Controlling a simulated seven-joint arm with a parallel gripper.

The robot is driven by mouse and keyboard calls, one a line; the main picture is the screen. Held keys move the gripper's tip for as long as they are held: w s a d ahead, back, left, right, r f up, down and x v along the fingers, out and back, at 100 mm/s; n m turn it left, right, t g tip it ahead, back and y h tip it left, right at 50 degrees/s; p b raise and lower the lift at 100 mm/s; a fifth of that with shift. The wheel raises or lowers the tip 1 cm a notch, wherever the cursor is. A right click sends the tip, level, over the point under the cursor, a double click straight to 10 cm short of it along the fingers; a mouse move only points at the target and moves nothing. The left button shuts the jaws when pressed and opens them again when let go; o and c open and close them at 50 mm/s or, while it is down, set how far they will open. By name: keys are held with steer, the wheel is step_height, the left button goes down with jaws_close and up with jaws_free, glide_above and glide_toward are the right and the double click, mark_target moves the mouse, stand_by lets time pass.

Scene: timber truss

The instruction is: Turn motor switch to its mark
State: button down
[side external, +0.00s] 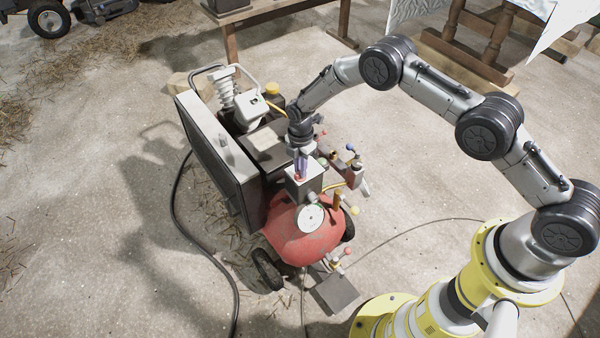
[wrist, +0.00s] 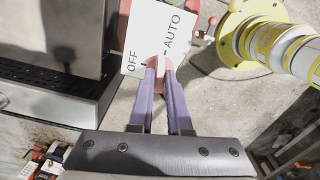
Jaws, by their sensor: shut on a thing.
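The motor switch is a small reddish knob (wrist: 155,63) on a white plate (wrist: 148,38) lettered OFF and AUTO. My gripper (wrist: 158,68) has its two purple fingers closed on the knob, and they hide much of it. A small dark mark shows beside the knob near the AUTO lettering; the knob's exact pointing is hard to tell. In the side external view my gripper (side external: 301,165) points down onto the grey switch box (side external: 304,187) above the red tank (side external: 300,238); the knob is mostly hidden there.
A dark upright panel (side external: 214,155) and a white-grey engine (side external: 247,106) stand left of the switch box. Valves with coloured knobs (side external: 350,162) are close on its right. A black hose (side external: 178,205) lies on the floor, which is open at left.

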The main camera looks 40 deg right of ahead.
steer(key=n, duration=0.3)
steer(key=shift+n, duration=0.4)
steer(key=n, duration=0.3)
steer(key=shift+n, duration=1.5)
steer(key=shift+n, duration=1)
steer(key=n, duration=0.3)
steer(key=c, duration=0.5)
jaws_free()
steer(key=shift+c, duration=0.2)
